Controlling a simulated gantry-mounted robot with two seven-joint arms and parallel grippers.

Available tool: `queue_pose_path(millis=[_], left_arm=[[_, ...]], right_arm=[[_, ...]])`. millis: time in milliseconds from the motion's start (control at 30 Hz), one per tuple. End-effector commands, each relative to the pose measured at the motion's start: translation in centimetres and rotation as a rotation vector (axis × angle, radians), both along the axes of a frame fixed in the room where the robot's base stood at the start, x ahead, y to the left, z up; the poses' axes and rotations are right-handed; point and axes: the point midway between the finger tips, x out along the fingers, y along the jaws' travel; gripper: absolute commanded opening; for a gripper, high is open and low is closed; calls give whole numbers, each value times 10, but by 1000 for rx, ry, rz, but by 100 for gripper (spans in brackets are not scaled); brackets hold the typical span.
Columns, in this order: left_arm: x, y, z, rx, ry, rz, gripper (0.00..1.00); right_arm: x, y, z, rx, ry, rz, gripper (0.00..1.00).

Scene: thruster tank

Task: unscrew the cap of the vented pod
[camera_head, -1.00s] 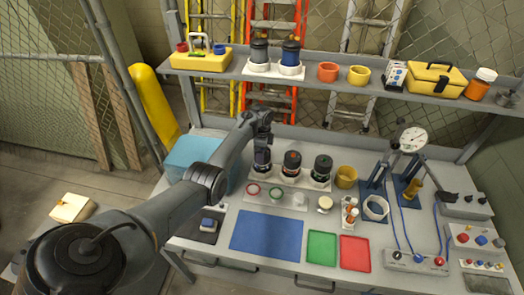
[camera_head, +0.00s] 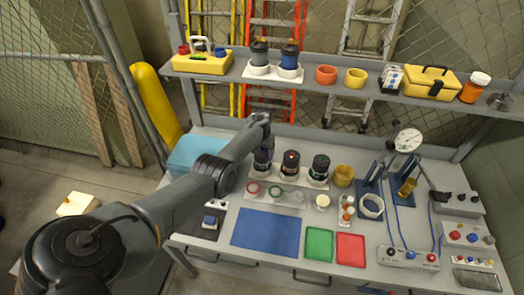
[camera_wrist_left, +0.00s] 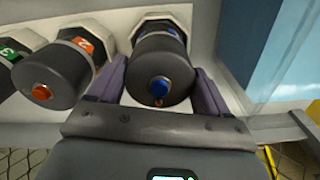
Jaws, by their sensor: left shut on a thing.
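Three dark-capped pods stand in a white rack on the bench. My left gripper (camera_head: 270,145) is at the leftmost pod (camera_head: 262,162). In the left wrist view, its purple-grey fingers (camera_wrist_left: 160,82) lie on both sides of the dark round cap (camera_wrist_left: 158,62) of that pod, shut on it. This cap has a blue centre and a small red mark. The middle pod (camera_head: 291,162) has an orange centre, also seen in the left wrist view (camera_wrist_left: 58,75). The right pod (camera_head: 319,168) has green markings. I cannot tell from markings which pod is vented. My right gripper is not in view.
A clear tray (camera_head: 275,194) with ring-like parts lies in front of the rack. Blue (camera_head: 265,232), green (camera_head: 319,244) and red (camera_head: 351,249) mats lie nearer the front. A yellow cup (camera_head: 342,176) stands right of the rack. A shelf (camera_head: 330,86) runs above.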

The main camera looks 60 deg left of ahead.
Motion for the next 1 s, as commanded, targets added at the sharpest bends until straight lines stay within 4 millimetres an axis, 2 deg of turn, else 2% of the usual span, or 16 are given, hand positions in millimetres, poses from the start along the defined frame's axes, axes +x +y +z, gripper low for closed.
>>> queue_pose_path(millis=[300, 333, 433, 467, 767, 1000], left_arm=[[0, 1, 0, 2, -1, 42, 51], [0, 1, 0, 2, -1, 42, 82], [0, 1, 0, 2, -1, 41, 98], [0, 1, 0, 2, -1, 41, 100], [0, 1, 4, 2, -1, 39, 100], [0, 1, 34, 3, -3, 38, 100]], right_arm=[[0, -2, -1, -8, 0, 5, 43], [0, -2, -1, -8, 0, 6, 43], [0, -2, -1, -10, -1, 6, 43], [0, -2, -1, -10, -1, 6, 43], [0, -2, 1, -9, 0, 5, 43], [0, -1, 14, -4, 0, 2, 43]])
